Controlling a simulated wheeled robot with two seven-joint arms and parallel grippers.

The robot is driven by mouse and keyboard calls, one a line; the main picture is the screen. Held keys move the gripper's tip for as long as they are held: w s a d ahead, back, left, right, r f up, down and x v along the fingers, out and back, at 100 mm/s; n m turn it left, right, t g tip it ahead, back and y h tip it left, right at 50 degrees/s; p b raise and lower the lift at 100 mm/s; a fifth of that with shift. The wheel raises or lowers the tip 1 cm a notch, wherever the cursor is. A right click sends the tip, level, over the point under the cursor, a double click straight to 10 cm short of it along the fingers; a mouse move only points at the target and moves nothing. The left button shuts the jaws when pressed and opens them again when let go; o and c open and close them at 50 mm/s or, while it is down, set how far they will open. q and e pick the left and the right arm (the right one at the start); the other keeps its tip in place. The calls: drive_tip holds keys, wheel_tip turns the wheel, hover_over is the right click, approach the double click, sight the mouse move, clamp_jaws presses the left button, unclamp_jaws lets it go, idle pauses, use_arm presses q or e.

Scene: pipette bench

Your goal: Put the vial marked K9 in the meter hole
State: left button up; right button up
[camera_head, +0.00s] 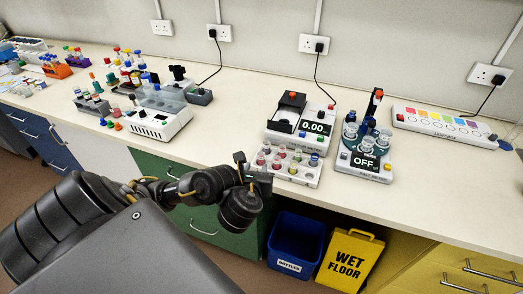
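A white rack (307,179) holding several small vials with red, green, blue and pale tops stands at the front edge of the bench. The vial labels are too small to read, so I cannot tell which is K9. Behind the rack is a white meter (326,116) with a dark part on top and a display reading 0.00. I cannot make out its hole clearly. My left gripper (247,168) is just left of the rack, at the bench's front edge. Its fingers are too small and dark to tell if they are open. My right gripper is out of view.
A device (369,171) with a display reading OFF and several glass vessels stands to the right. A white strip with coloured squares (444,124) lies behind it. Another white device (158,122) and small racks fill the left. Bench (450,190) is clear at the right front.

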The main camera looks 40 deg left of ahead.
sight(261, 156)
use_arm(q)
drive_tip(key=b+x, duration=0.2)
drive_tip(key=x, duration=0.3)
drive_tip(key=shift+w+a, duration=0.2)
drive_tip(key=shift+w, duration=0.15)
drive_tip(key=b+x, duration=0.2)
drive_tip(key=x, duration=0.3)
drive_tip(key=shift+w+f, duration=0.1)
drive_tip(key=shift+f, duration=0.05)
drive_tip(key=shift+c, duration=0.4)
clamp_jaws()
